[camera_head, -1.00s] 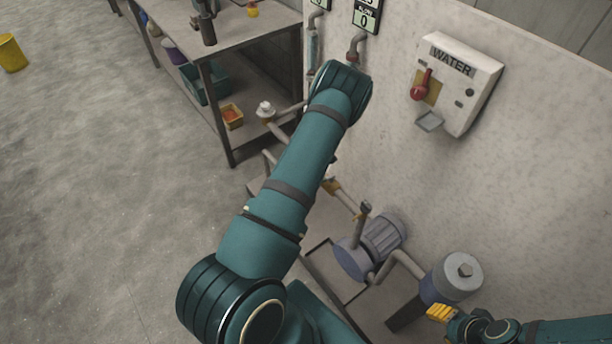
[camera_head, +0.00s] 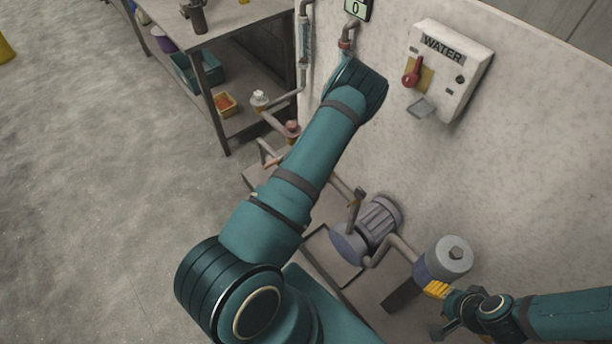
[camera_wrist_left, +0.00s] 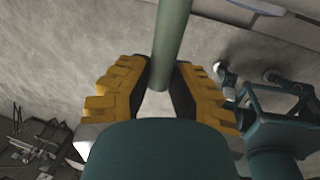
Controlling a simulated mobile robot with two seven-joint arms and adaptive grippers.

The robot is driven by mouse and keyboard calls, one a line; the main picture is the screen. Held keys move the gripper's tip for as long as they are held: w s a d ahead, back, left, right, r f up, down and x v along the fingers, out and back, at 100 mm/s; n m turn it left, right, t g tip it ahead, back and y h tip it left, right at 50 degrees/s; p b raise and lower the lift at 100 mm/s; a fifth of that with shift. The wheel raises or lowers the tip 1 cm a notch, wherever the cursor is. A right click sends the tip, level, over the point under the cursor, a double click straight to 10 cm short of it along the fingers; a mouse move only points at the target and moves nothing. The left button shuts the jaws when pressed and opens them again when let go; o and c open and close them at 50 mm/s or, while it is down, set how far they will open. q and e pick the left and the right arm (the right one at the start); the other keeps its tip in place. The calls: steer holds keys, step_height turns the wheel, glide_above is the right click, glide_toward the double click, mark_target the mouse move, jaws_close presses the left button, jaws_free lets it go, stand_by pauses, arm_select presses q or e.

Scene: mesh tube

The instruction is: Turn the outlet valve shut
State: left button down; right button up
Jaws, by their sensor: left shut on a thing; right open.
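My left gripper (camera_wrist_left: 170,95) shows in the left wrist view, its yellow fingers shut on a grey-green rod (camera_wrist_left: 174,35). The rod's rounded end lies between the black pads. In the head view my left arm hides this gripper. Along the pipes there I see a white-topped fitting (camera_head: 260,98), a red-topped fitting (camera_head: 292,127), an orange lever (camera_head: 273,161) and a small dark handle (camera_head: 357,196) by the pump. I cannot tell which is the outlet valve. My right gripper (camera_head: 436,289) is open, its yellow fingers beside the blue-grey canister (camera_head: 447,260).
A wall box marked WATER (camera_head: 447,72) with a red lever (camera_head: 411,73) hangs on the wall. The pump (camera_head: 368,230) sits low by the wall. A metal bench (camera_head: 225,25) stands at the back. The floor (camera_head: 100,190) at left is clear.

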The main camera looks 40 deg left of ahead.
arm_select(q)
steer(key=c, duration=0.8)
jaws_free()
steer(key=shift+d+f, duration=0.15)
steer(key=shift+c, duration=0.2)
steer(key=shift+r, duration=0.3)
step_height(320, 180, up, 11)
steer(key=d, duration=0.2)
steer(key=shift+s+r, duration=0.2)
steer(key=shift+d, duration=0.1)
